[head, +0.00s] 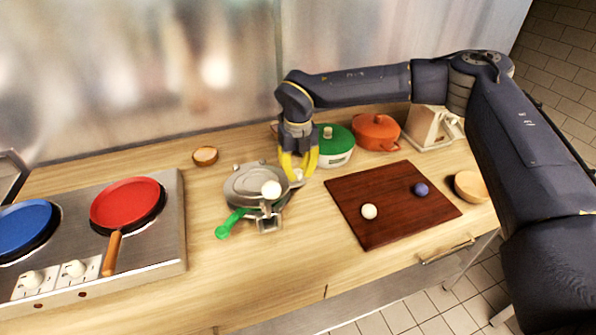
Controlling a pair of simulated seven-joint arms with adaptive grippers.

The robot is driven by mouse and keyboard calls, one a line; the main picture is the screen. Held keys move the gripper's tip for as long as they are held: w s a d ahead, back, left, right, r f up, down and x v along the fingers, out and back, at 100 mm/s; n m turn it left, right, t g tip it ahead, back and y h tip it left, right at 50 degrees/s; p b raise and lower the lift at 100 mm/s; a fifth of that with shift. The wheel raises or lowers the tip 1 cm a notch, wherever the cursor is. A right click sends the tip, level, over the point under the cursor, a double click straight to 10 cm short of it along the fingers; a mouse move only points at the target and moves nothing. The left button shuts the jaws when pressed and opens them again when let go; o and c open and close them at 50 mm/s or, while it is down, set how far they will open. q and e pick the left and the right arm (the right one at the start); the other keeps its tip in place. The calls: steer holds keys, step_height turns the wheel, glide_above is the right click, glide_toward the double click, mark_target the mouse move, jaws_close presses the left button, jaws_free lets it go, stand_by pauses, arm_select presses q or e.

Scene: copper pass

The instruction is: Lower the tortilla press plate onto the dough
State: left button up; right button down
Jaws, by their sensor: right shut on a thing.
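The grey metal tortilla press (243,184) stands on the wooden counter, left of the cutting board. Its green handle (228,224) sticks out toward the front left. A white dough ball (271,189) shows at the press, over its grey round plate. I cannot tell clearly how far the plate is tilted. My right gripper (299,174), with yellow fingers, points down at the right edge of the press. It is shut on a small pale thing between its fingers, mostly hidden; I cannot tell what it is. My left gripper is not in view.
A dark red cutting board (384,231) carries a white ball (369,211) and a blue ball (420,189). A green-lidded pot (336,146) and an orange pot (376,132) stand behind. A stove with a red pan (126,203) is at left. The front counter is clear.

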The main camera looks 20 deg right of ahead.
steer(key=shift+w+r, duration=0.1)
steer(key=shift+w+r, duration=0.2)
steer(key=shift+r, duration=0.25)
steer(key=shift+w+r, duration=0.2)
steer(key=shift+r, duration=0.25)
steer(key=c, duration=1.1)
jaws_free()
steer(key=shift+f, duration=0.1)
steer(key=shift+o, duration=0.2)
step_height(320, 180, up, 12)
steer(key=shift+w, duration=0.1)
